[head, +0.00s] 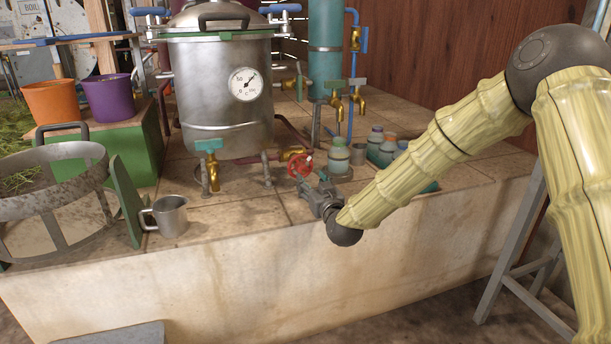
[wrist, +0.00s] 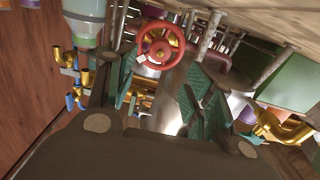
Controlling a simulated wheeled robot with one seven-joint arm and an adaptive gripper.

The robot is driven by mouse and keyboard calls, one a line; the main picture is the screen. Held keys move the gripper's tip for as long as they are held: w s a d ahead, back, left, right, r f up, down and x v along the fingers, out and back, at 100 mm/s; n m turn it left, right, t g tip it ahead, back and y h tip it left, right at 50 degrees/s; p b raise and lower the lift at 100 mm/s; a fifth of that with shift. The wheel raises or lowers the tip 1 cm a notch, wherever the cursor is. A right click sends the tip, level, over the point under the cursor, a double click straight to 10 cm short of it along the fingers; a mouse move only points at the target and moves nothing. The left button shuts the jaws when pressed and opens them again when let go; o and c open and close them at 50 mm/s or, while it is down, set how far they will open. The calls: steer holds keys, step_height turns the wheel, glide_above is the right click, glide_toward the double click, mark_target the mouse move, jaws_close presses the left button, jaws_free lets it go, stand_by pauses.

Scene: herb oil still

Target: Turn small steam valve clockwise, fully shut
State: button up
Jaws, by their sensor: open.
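The small steam valve has a red round handwheel (head: 300,164) on a brass body (head: 292,153), low at the right of the steel still (head: 222,95). In the wrist view the red handwheel (wrist: 160,46) shows ahead of the fingers, above the gap between them. My gripper (head: 314,181) is just in front of the handwheel in the head view. In the wrist view its green-padded fingers (wrist: 158,95) are spread apart with nothing between them. The fingers look apart from the wheel. The gripper partly hides the wheel's lower side in the head view.
Glass jars (head: 338,155) stand close to the right of the valve. A brass tap with a teal handle (head: 210,160) is on the still's front. A metal mug (head: 168,216) stands at the ledge's left. The tiled ledge (head: 250,212) between mug and gripper is clear.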

mark_target(303, 170)
steer(key=b+x, duration=0.2)
steer(key=x, duration=0.4)
steer(key=shift+w+f, duration=0.15)
steer(key=shift+w, duration=0.05)
steer(key=shift+w+a, duration=0.25)
steer(key=shift+w, duration=0.4)
steer(key=c, duration=1)
